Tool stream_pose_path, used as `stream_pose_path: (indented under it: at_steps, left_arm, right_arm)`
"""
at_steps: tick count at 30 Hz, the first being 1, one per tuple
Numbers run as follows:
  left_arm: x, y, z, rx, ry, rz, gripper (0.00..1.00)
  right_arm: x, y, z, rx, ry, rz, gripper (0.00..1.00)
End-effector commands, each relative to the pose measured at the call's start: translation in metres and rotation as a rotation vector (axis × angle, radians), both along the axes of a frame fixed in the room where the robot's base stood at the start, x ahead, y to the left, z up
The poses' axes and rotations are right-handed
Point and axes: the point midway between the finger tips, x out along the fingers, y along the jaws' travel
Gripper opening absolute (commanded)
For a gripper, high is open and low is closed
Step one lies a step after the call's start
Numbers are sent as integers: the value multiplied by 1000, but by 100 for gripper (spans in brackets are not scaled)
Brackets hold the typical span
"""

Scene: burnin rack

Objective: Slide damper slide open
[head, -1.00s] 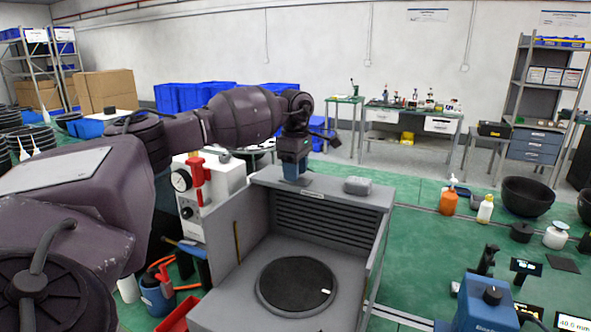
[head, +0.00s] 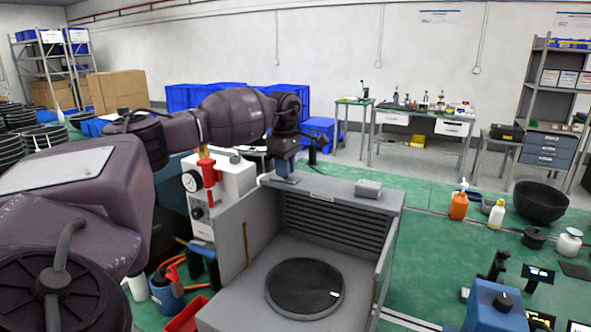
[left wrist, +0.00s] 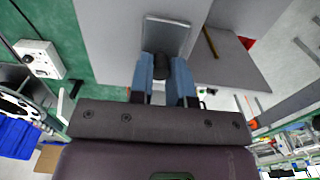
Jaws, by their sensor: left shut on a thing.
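The damper slide is a small flat grey plate (head: 287,179) on the top ledge of the grey booth (head: 235,305). It also shows as a pale metal plate in the left wrist view (left wrist: 170,32). My left gripper (head: 285,167) points down at it, at the left part of the ledge. In the left wrist view, the blue fingers (left wrist: 167,72) are shut on a dark knob (left wrist: 161,66) at the plate's edge. The fingers hide part of the knob. My right gripper does not show.
The booth has a louvred back wall and a black round plate (head: 305,286) on its floor. A grey block (head: 368,188) lies on the ledge right of my gripper. A white gauge unit (head: 228,185) with a red handle stands close on the left.

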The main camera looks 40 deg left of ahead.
Motion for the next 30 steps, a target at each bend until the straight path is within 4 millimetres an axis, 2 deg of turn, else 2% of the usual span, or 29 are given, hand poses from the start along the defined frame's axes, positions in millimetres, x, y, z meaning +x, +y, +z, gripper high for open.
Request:
stream_pose_path:
  at_steps: [7,8,12,23,26,30]
  left_arm:
    - [-1,4,2,7,-2,7,0]
    - [-1,4,2,7,-2,7,22]
    - [-1,3,2,6,-1,6,43]
    - [0,2,5,5,-2,4,44]
    - [0,2,15,4,-3,4,44]
    - [0,2,39,4,-5,4,44]
  right_arm:
    - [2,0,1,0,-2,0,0]
    - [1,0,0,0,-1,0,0]
    - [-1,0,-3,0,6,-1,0]
    - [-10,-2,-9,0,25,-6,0]
    - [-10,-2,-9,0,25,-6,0]
    - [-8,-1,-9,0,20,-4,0]
